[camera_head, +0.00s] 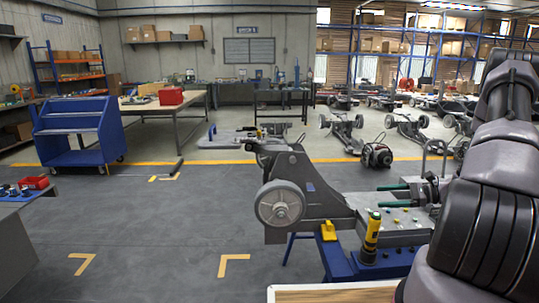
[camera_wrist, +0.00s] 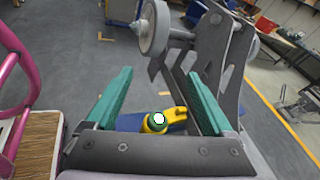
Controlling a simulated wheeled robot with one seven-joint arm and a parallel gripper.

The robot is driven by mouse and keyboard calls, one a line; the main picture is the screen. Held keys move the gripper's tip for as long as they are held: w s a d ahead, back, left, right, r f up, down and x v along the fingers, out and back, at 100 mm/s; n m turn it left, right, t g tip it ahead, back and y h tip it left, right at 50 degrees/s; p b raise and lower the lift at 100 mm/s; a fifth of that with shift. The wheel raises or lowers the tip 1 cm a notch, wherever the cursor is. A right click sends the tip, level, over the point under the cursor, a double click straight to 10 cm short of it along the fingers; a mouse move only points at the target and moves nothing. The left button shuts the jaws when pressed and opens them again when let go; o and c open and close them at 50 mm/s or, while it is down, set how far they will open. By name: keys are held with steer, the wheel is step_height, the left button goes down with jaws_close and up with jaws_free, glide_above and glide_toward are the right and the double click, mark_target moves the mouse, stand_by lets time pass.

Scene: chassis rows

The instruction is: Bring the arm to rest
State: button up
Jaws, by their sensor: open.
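My gripper (camera_head: 379,196) is to the right in the head view, level with the top of a grey chassis (camera_head: 322,192). In the wrist view my gripper (camera_wrist: 159,76) shows two green fingers wide apart, with nothing held between them. A yellow and black tool (camera_head: 371,238) stands upright on the blue stand (camera_head: 340,264) below. From above, a yellow tool (camera_wrist: 158,120) shows between the fingers but lower down. My dark arm fills the right of the head view.
The chassis wheel (camera_head: 279,204) stands left of my gripper; it also shows in the wrist view (camera_wrist: 150,28). A pink tubular frame (camera_wrist: 20,85) is at the wrist view's left. A blue cart (camera_head: 75,130) stands farther off. The grey floor at left is mostly clear.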

steer(key=s+a+r+n+g+h, duration=0.2)
steer(key=s+a+r+n+h, duration=0.3)
steer(key=r, duration=0.6)
steer(key=s+a+r+n+g+h, duration=0.1)
steer(key=s+a+r+n+g, duration=0.2)
steer(key=a+r, duration=0.5)
steer(key=s+a+r+n+t+h, duration=0.3)
steer(key=s+r+n+t+h, duration=0.3)
steer(key=s+r, duration=0.9)
step_height(320, 180, up, 2)
steer(key=shift+s+r+n+t, duration=0.2)
steer(key=shift+s+n+t, duration=0.2)
steer(key=shift+n, duration=0.2)
